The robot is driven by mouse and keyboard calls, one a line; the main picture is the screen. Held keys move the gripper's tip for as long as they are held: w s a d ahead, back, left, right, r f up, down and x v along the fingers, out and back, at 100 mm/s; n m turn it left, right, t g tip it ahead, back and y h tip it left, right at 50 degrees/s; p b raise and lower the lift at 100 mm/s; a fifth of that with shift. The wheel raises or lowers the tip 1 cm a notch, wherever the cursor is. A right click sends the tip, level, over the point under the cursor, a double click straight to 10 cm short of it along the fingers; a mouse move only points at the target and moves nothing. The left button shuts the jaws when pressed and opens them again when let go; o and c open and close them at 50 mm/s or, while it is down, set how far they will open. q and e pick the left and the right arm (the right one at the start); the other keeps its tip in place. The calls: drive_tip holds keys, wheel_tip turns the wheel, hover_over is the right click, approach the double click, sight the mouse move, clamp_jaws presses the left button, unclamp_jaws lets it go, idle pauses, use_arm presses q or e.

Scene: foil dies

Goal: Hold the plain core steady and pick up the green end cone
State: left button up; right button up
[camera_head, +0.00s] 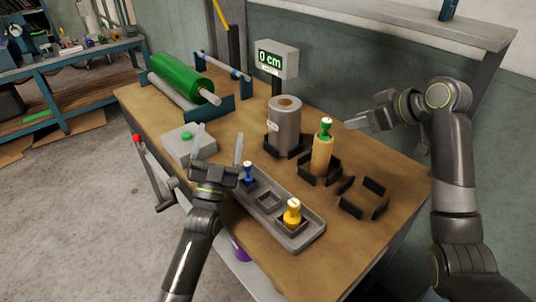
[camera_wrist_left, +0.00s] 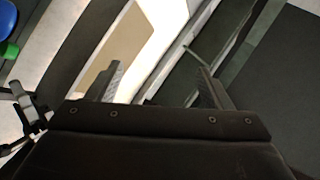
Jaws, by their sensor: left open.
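The plain core (camera_head: 321,157) is a tan cylinder standing upright in a dark cradle on the table. The green end cone (camera_head: 326,127) sits on its top end. My right gripper (camera_head: 366,112) is just right of the green cone, apart from it, with its fingers spread and nothing between them. My left gripper (camera_head: 218,158) is open and empty at the front left, beside the grey tray and away from the core. Its two spread fingers show in the left wrist view (camera_wrist_left: 157,82) with nothing held; the core is not identifiable there.
The grey tray (camera_head: 313,236) holds a blue cone (camera_head: 248,172) and a yellow cone (camera_head: 292,213); its middle pocket is empty. A grey roll (camera_head: 284,128) stands behind the core. An empty dark cradle (camera_head: 363,198) lies to the right. A display (camera_head: 275,58) reads 0 cm.

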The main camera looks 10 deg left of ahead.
use_arm(q)
drive_tip(key=w+d+r+n+g+h, duration=0.1)
drive_tip(key=w+d+r+g+h, duration=0.1)
drive_tip(key=w, duration=0.2)
drive_tip(key=m+g+h, duration=0.4)
drive_tip(key=g+h, duration=0.4)
drive_tip(key=g, duration=0.7)
approach(314, 154)
drive_tip(key=x, duration=1.1)
drive_tip(key=shift+d+r, duration=0.1)
drive_tip(key=shift+d, duration=0.05)
drive_tip(key=c, duration=1.1)
